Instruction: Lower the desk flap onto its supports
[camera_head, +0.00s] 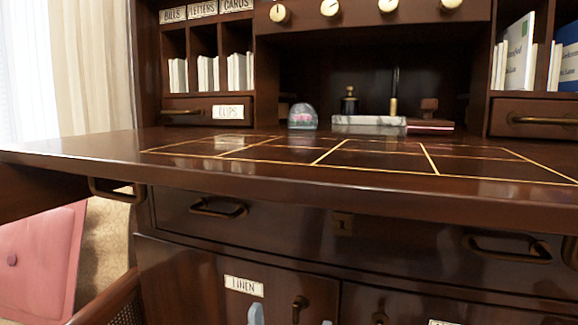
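The desk flap (300,188) is a dark glossy wooden board with thin gold inlay lines. It lies folded out and looks about level, its front edge crossing the view. Below it at the left is a bronze handle (116,192), apparently on the front of a support. Part of another handle (570,252) shows at the right edge. The supports themselves are mostly hidden, and I cannot tell whether the flap touches them. My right gripper is not in view.
A glass dome (302,116), books (369,124) and dark bottles stand behind the flap, below several pale knobs. A drawer (290,225) and cabinet doors with a LINEN label (243,286) lie below.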

